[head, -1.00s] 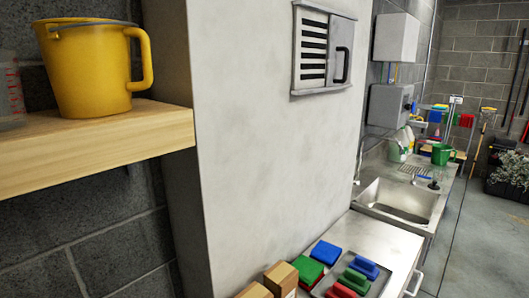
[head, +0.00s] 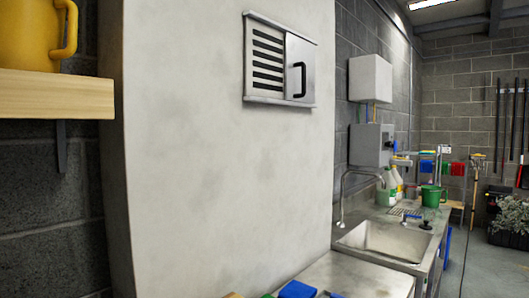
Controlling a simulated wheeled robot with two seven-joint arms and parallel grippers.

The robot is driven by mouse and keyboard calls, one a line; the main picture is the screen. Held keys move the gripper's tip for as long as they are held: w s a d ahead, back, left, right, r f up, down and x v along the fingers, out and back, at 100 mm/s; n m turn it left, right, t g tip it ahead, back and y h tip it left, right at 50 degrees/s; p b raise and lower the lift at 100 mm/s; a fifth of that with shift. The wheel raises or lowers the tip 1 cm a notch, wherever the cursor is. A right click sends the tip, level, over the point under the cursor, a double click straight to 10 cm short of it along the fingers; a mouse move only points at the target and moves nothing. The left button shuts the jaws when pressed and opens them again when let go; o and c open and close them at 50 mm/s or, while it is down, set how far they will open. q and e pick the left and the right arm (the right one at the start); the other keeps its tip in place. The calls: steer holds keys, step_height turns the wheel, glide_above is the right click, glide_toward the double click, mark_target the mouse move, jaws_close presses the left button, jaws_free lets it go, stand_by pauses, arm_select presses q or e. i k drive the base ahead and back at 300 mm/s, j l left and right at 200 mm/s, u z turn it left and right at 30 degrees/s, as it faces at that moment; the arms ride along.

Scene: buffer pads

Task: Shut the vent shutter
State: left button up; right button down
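The vent shutter (head: 299,68) is a grey sliding panel with a black handle, set in a metal frame high on the pale wall. The panel covers the right part of the vent. The dark slotted vent opening (head: 267,57) shows uncovered to its left. Neither of my grippers shows in the head view, so their distance from the shutter cannot be told.
A wooden shelf (head: 60,96) with a yellow jug (head: 30,38) is at the left. A metal counter (head: 362,279) with a sink (head: 385,241) runs below right, blue pads (head: 297,289) at its near edge. Grey floor (head: 490,268) lies open at the right.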

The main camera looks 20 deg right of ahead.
mark_target(299, 54)
steer(key=l+u, duration=0.2)
steer(key=l, duration=0.3)
steer(key=l+u, duration=0.2)
steer(key=l, duration=0.3)
steer(key=l+u, duration=0.15)
steer(key=l, duration=0.3)
steer(key=k+l+u, duration=0.2)
steer(key=l, duration=0.25)
steer(key=l+u, duration=0.2)
steer(key=l, duration=0.3)
steer(key=k+l+u, duration=0.2)
steer(key=l, duration=0.25)
